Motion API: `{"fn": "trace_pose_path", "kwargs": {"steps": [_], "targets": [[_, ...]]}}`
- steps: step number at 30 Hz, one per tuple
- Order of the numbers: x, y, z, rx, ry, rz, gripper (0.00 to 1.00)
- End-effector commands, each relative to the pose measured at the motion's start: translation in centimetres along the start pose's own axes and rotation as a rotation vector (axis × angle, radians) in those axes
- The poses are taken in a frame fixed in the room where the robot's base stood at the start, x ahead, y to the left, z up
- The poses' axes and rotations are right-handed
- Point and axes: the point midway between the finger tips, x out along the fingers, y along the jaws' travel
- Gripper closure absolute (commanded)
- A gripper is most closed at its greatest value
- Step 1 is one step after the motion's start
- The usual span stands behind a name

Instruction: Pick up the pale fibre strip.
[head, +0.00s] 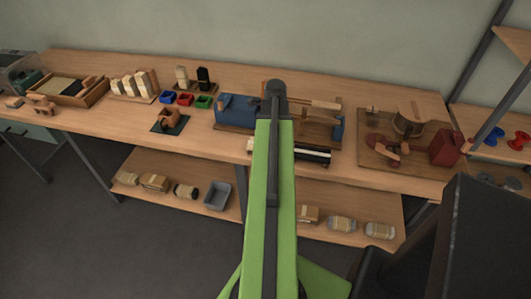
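I cannot single out the pale fibre strip with certainty. A wooden tray (92,96) at the left end of the bench holds pale material (58,84) beside a dark piece. A long black and whitish bar (312,154) lies near the bench's front edge, just right of my green arm, and a small pale piece (250,146) shows on the arm's left side. These are too small to identify. My arm reaches up the middle of the view over the bench. My gripper is not visible, and part of the bench is hidden behind the arm.
The wooden bench (200,135) holds a blue machine (238,110), red, blue and green cups (185,99), pale blocks (135,84) and a board with a dark red box (446,148). A lower shelf holds a grey bin (217,195) and several bundles. A shelf unit stands at right.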

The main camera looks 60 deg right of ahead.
Motion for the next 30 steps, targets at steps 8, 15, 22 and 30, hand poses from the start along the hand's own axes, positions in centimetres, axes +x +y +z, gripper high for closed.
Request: {"fn": "trace_pose_path", "kwargs": {"steps": [8, 15, 22, 30], "targets": [[0.01, 0.01, 0.03, 0.0, 0.0, 0.0, 0.26], [0.01, 0.01, 0.04, -0.001, 0.0, 0.0, 0.57], [0.01, 0.01, 0.04, -0.001, 0.0, 0.0, 0.83], [-0.36, 0.02, 0.11, -0.001, 0.0, 0.0, 0.83]]}}
